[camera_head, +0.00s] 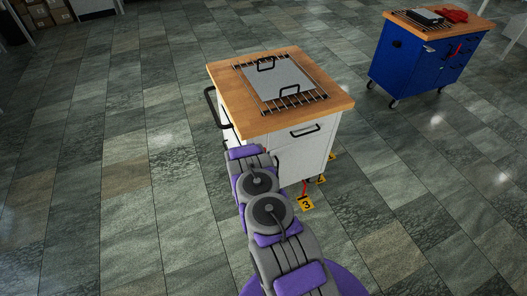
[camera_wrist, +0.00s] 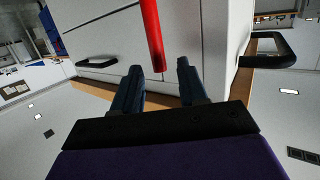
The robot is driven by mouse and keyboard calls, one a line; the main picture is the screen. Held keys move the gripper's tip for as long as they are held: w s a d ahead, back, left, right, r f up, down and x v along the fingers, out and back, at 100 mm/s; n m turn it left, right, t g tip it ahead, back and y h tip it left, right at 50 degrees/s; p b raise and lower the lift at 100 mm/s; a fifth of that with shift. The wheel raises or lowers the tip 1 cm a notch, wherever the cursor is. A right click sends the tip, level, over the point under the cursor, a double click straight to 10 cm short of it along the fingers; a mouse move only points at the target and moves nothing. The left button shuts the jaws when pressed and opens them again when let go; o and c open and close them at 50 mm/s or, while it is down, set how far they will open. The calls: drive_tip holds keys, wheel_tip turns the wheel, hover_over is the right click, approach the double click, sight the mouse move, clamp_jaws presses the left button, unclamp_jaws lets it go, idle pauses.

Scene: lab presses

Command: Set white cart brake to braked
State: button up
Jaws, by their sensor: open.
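The white cart (camera_head: 312,153) stands upright on the tiled floor in the head view, with a wooden top (camera_head: 227,91). In the wrist view its white panel (camera_wrist: 198,30) fills the upper middle. A red bar (camera_wrist: 152,36), which looks like the brake lever, runs down this panel and ends just ahead of my fingertips. My gripper (camera_wrist: 160,72) is open, with one dark finger on each side of the bar's line. I see no contact. In the head view my arm hides part of the cart, and a small red piece (camera_head: 304,187) shows low by its near side.
A metal rack with a grey plate (camera_head: 278,80) lies on the cart top. Black handles (camera_head: 305,131) stick out from the cart. Yellow numbered tags (camera_head: 306,204) show near its base. A blue cart (camera_head: 405,68) stands at the upper right. The floor to the left is clear.

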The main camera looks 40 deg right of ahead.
drive_tip(key=p+v, duration=0.2)
drive_tip(key=v, duration=1)
drive_tip(key=shift+s+a, duration=0.2)
drive_tip(key=shift+a, duration=0.1)
